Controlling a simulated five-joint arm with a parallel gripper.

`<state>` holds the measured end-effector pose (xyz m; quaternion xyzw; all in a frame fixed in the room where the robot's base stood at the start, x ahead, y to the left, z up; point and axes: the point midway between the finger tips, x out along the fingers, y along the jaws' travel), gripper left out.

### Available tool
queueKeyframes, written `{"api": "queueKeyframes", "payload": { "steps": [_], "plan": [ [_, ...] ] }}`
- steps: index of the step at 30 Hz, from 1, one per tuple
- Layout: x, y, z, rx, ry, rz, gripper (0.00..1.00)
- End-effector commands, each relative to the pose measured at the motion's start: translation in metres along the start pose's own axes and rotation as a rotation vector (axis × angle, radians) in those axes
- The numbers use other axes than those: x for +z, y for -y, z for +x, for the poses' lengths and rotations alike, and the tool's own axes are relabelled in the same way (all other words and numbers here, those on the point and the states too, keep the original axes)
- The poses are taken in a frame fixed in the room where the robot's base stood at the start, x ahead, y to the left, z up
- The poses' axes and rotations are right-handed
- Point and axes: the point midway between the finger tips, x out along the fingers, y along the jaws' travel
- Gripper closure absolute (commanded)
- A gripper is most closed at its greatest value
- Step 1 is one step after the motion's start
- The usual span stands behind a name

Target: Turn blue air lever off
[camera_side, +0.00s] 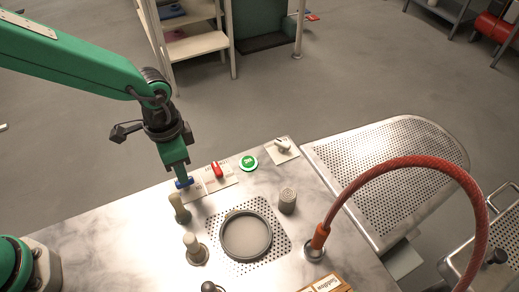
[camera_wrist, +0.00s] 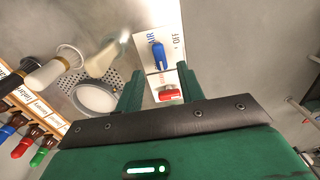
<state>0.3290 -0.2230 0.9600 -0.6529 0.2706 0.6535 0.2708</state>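The blue air lever (camera_wrist: 158,56) sits on a white plate marked AIR and OFF in the wrist view. In the side view the blue lever (camera_side: 184,183) shows just below the end of my gripper (camera_side: 180,172), on the left edge of the steel top. In the wrist view the two green fingers of my gripper (camera_wrist: 160,76) stand apart, with nothing held between them. The blue lever appears just beyond the fingertips, in line with the gap. I cannot tell whether the fingers touch it.
A red lever (camera_side: 217,170) stands close beside the blue one. A green round button (camera_side: 248,162) and a pale lever (camera_side: 283,146) follow along the edge. A round dish (camera_side: 245,235) and red hose (camera_side: 440,166) lie to the right.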

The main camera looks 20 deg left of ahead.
Motion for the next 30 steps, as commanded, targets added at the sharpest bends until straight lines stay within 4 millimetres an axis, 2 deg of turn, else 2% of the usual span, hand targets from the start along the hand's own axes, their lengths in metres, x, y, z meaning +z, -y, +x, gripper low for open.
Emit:
{"api": "queueKeyframes", "payload": {
  "steps": [6,12,23,24,30],
  "plan": [
    [0.000,0.000,0.028,0.000,0.002,0.000,0.62],
    [0.000,0.000,0.044,0.000,0.002,0.000,0.62],
    [0.000,0.000,0.048,0.000,-0.001,0.000,0.62],
    [0.000,0.000,0.048,0.000,-0.001,0.000,0.64],
    [0.000,0.000,0.048,0.000,-0.001,0.000,1.00]
  ]
}}
